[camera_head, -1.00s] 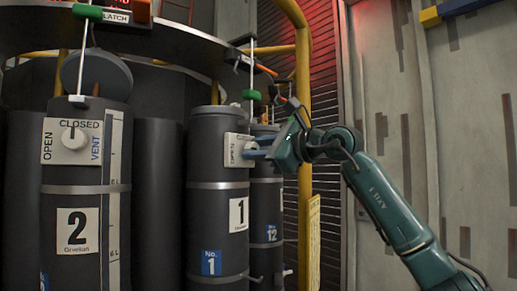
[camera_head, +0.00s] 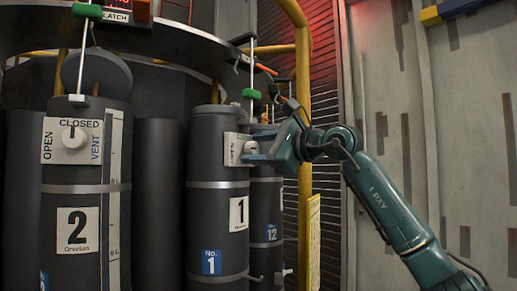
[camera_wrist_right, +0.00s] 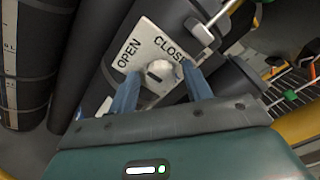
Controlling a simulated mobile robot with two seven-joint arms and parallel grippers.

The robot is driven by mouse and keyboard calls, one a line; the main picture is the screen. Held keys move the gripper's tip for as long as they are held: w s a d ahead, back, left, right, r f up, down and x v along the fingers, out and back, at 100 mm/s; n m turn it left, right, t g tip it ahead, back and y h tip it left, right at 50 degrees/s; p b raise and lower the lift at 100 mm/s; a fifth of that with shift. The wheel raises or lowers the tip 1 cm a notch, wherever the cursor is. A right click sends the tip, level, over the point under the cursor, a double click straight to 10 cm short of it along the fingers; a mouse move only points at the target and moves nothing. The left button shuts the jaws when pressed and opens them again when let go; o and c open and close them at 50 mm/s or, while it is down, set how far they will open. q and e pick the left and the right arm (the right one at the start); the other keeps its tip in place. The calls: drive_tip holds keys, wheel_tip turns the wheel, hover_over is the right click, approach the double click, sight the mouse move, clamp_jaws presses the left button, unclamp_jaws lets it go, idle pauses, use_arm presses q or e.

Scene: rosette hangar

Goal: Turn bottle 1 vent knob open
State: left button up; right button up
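Bottle 1 (camera_head: 217,150) is a dark grey cylinder with a "1" label and a blue "No. 1" label. Its white vent plate reads OPEN and CLOSED in the right wrist view (camera_wrist_right: 133,47). The vent knob (camera_wrist_right: 160,71) is pale and round with a small dark mark; I cannot tell which setting it points to. My right gripper (camera_head: 250,151) is at the plate from the right. Its two blue fingers stand apart, one on each side of the knob, with gaps visible in the wrist view. Contact cannot be told. My left gripper is not in view.
Bottle 2 (camera_head: 82,210) stands at left, its knob (camera_head: 74,137) marked toward CLOSED. Bottle 12 (camera_head: 267,215) is close behind bottle 1. A yellow post (camera_head: 304,130) stands behind my right gripper.

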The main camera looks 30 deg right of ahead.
drive_tip(key=b+v, duration=0.4)
drive_tip(key=v, duration=0.9)
drive_tip(key=shift+s+d, duration=0.1)
